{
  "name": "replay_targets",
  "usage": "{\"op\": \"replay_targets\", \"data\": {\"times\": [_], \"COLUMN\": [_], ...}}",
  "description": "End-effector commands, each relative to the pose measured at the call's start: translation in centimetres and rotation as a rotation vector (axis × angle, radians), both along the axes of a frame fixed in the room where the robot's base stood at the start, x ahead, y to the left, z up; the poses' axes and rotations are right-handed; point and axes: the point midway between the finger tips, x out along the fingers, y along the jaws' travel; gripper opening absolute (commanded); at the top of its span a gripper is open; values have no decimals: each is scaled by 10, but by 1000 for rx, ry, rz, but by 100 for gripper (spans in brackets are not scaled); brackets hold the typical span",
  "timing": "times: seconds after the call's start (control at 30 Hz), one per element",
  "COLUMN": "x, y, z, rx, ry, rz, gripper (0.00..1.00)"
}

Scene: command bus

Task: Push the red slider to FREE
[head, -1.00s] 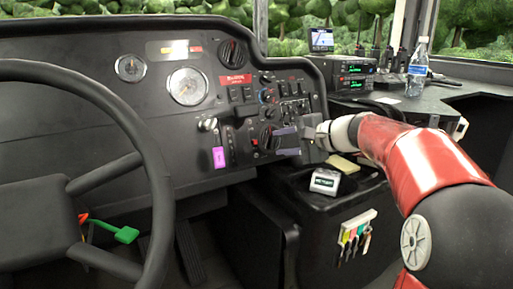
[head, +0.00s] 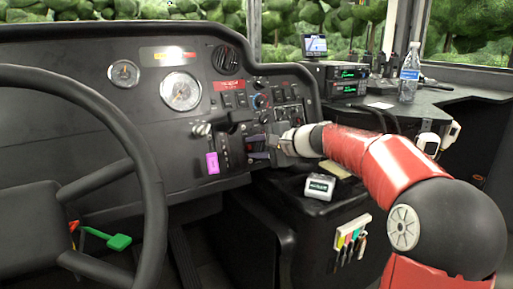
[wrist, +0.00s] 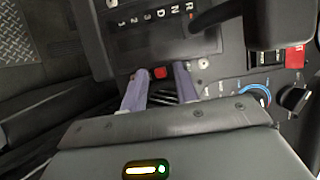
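A small red block (wrist: 159,72), apparently the red slider, shows in the wrist view on the dark panel just below the gear markings. My gripper (wrist: 160,80) is open, with one pale purple finger on each side of the block. There is a gap between the fingers, and I cannot tell if either touches the block. In the head view my gripper (head: 257,147) is at the right part of the dashboard and hides the slider. I cannot read any FREE marking.
A gear strip (wrist: 150,42) with R, N, D and numbers lies beside the fingers. A blue-ringed knob (wrist: 258,95) is to their right. In the head view, a steering wheel (head: 150,170) is at left, and a white box (head: 319,186) sits on the console below my arm.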

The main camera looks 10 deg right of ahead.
Motion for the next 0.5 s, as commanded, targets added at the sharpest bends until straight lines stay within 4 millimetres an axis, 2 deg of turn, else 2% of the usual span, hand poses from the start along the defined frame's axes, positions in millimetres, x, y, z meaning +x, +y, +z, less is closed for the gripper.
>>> {"op": "replay_targets", "data": {"times": [0.03, 0.2, 0.5], "x": [0, 0, 0], "y": [0, 0, 0], "z": [0, 0, 1], "rx": [0, 0, 0], "ry": [0, 0, 0], "rz": [0, 0, 0], "gripper": [23, 0, 0]}}
